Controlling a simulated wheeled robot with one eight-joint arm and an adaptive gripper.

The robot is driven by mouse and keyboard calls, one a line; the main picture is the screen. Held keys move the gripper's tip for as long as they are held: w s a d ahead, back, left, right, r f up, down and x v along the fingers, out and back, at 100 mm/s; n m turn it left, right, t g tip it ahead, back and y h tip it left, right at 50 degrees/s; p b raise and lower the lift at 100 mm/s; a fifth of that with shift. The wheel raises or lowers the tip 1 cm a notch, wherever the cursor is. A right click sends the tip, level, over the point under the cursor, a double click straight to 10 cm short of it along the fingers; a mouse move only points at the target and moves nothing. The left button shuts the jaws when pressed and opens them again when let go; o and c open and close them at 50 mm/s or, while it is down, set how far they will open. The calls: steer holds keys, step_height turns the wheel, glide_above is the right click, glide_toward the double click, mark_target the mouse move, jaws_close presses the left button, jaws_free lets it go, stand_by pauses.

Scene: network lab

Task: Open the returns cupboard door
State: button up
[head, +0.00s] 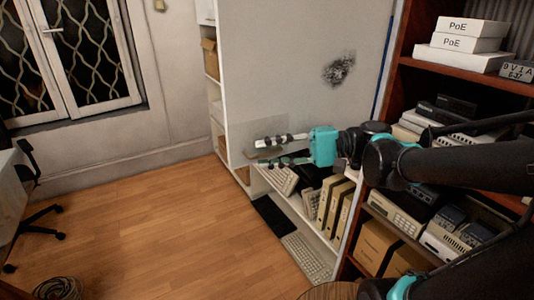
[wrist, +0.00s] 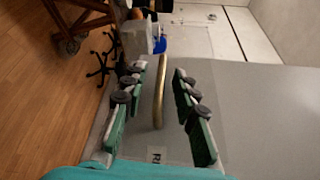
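The returns cupboard door appears to be the large grey panel (head: 300,60) in the head view, with a dark smudge on it; it also fills the right of the wrist view (wrist: 265,115). I cannot tell whether it is ajar. A brass bar handle (wrist: 159,95) shows in the wrist view, near the panel's edge. My gripper (head: 258,152) is open in front of the panel's lower part. In the wrist view its two green-padded fingers (wrist: 160,69) lie either side of the handle, with gaps showing. A partly hidden label with dark letters (wrist: 155,155) sits near the handle.
Open shelves with binders (head: 335,207) and a keyboard (head: 305,258) lie below my gripper. A brown rack (head: 395,85) with network boxes stands close on the right. A white shelf unit (head: 217,95) is behind. The wooden floor (head: 150,225) at left is mostly clear, with an office chair (head: 38,215).

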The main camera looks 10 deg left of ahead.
steer(key=v, duration=0.6)
steer(key=shift+d, duration=0.35)
steer(key=shift+w, duration=0.1)
